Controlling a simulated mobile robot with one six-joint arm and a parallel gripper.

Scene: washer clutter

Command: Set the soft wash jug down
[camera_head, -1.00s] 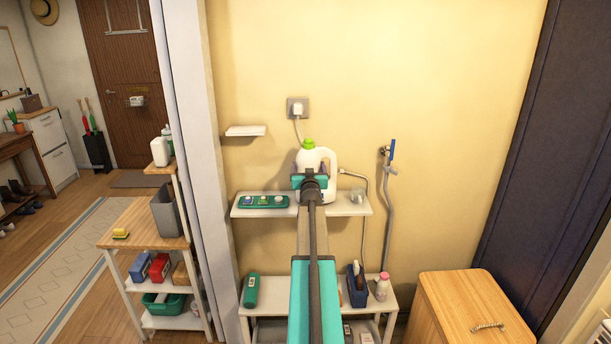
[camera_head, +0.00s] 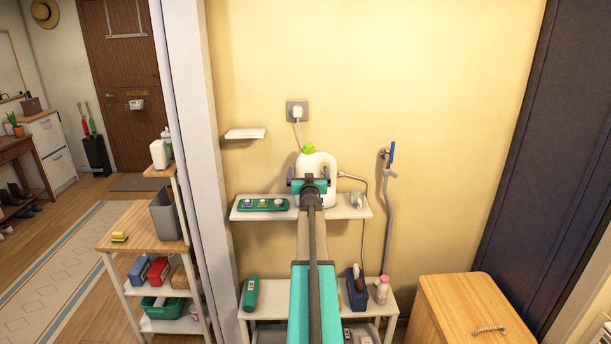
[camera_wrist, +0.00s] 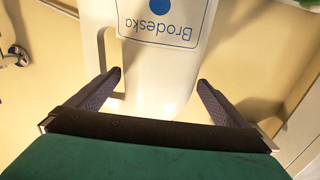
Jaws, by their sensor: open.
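The soft wash jug (camera_head: 317,166) is white with a green cap and a side handle. It stands upright on the upper white shelf (camera_head: 345,208), against the yellow wall. In the wrist view the jug (camera_wrist: 165,55) shows a blue-framed label reading "Brodeska", upside down. My gripper (camera_head: 308,176) is in front of the jug, partly hiding it. In the wrist view my gripper (camera_wrist: 160,82) is open, one finger on each side of the jug's body, with a visible gap at the fingers.
A tap with a hose (camera_head: 388,160) is further right. A small white shelf (camera_head: 245,134) is above left.

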